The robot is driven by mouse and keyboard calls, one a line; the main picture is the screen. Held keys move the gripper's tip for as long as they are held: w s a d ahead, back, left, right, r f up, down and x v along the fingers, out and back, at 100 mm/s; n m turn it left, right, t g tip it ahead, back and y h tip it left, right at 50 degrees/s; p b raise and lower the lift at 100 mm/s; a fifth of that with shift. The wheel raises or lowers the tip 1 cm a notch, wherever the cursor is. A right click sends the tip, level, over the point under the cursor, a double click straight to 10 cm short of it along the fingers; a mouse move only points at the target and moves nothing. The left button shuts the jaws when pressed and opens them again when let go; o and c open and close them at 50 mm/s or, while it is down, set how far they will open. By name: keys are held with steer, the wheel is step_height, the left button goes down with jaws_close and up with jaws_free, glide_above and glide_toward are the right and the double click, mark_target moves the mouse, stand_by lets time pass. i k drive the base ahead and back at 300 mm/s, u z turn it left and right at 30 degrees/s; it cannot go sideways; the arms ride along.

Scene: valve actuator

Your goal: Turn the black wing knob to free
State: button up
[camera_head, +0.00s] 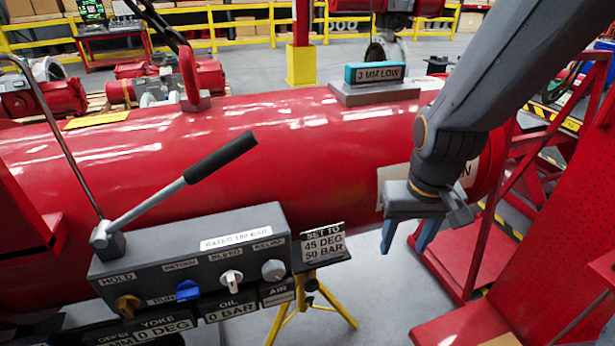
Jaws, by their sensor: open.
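I cannot make out a black wing knob or a "free" label in the head view. The grey control box (190,245) on the left carries an ochre knob (128,307) below "HOLD", a blue knob (187,290), a white wing knob (232,283) and a round grey knob (273,270). A lever with a black grip (220,158) rises to the right from the box's left end. My gripper (408,238) points down, open and empty, with blue fingers. It is apart from the box, to its right, in front of the red cylinder's right end.
The large red cylinder (300,135) lies behind the box. A sign reading "SET TO 45 DEG 50 BAR" (324,243) stands at the box's right, above a yellow tripod (300,308). Red steel framework (545,235) stands at the right. Bare floor shows below my gripper.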

mark_target(309, 299)
steer(key=u, duration=0.75)
steer(key=k, duration=1.15)
steer(key=z, duration=0.7)
